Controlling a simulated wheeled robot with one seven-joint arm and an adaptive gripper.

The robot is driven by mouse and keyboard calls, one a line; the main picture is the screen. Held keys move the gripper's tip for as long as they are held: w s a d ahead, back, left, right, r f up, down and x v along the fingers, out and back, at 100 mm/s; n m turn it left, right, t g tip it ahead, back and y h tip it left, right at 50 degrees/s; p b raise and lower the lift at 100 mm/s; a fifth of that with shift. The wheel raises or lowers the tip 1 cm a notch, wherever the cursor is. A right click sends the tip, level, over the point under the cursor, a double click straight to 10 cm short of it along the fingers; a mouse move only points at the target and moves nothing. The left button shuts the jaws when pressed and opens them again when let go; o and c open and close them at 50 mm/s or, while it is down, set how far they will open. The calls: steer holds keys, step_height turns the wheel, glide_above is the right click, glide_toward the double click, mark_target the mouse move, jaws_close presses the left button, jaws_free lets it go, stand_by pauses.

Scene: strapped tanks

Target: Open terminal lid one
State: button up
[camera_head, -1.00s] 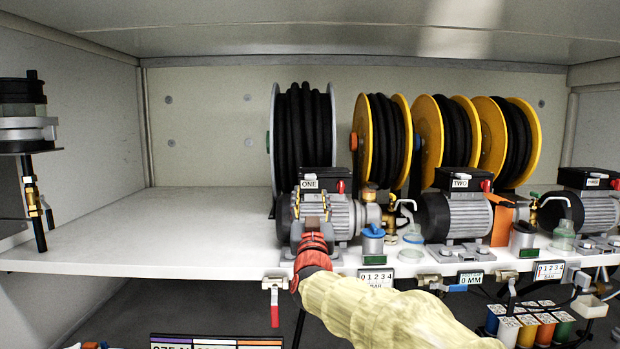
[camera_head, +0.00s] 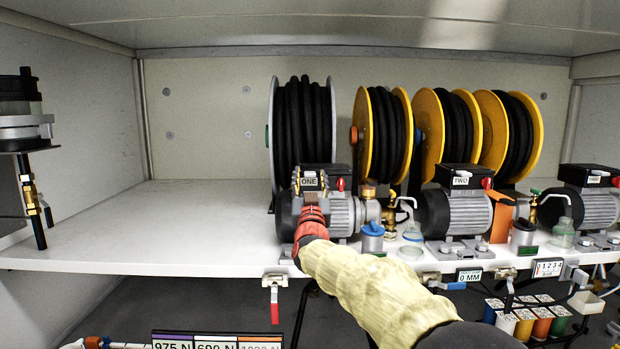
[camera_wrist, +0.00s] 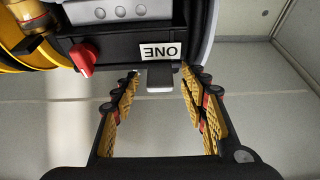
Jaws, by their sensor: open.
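Terminal lid one is the black box top (camera_head: 336,171) on the grey motor at the left of the row. It bears a white label ONE (camera_head: 309,182), upside down in the wrist view, where the box (camera_wrist: 110,52) fills the upper part. A small grey tab (camera_wrist: 160,78) sticks out from its edge below the label. My gripper (camera_head: 311,180) is in front of the box at about lid height. In the wrist view my gripper (camera_wrist: 160,78) is open, its ridged fingers on either side of the tab with gaps. I cannot see contact with the tab.
A red knob (camera_wrist: 82,58) sits on the box beside the label. Hose reels (camera_head: 302,125) stand behind. A blue-capped container (camera_head: 373,237) and a brass fitting (camera_head: 369,190) are to the right. The shelf left of the motor (camera_head: 160,225) is clear.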

steer(key=shift+s, duration=0.1)
steer(key=shift+c, duration=0.3)
steer(key=shift+c, duration=0.6)
jaws_close()
